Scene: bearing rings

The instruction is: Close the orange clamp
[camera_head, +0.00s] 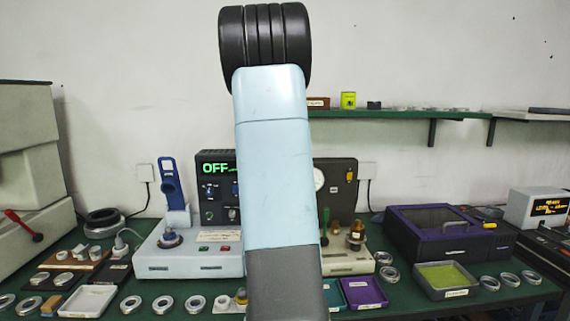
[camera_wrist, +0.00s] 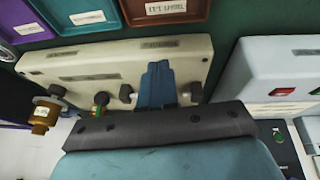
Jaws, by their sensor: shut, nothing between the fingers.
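No clearly orange clamp can be made out in either view; my arm covers part of the cream fixture (camera_head: 345,263) in the head view. The same cream fixture (camera_wrist: 85,75) fills the middle of the wrist view. An amber-brown cylindrical part (camera_wrist: 40,118) with a white tag stands at its left end; it seems to be the amber part (camera_head: 357,231) right of my arm in the head view.
A white machine (camera_head: 190,262) with a raised blue lever (camera_head: 171,184) stands left of my arm. A purple-lidded case (camera_head: 445,235) and an olive-lined tray (camera_head: 445,276) stand right. Several metal rings lie along the front of the green bench. A shelf (camera_head: 400,115) hangs behind.

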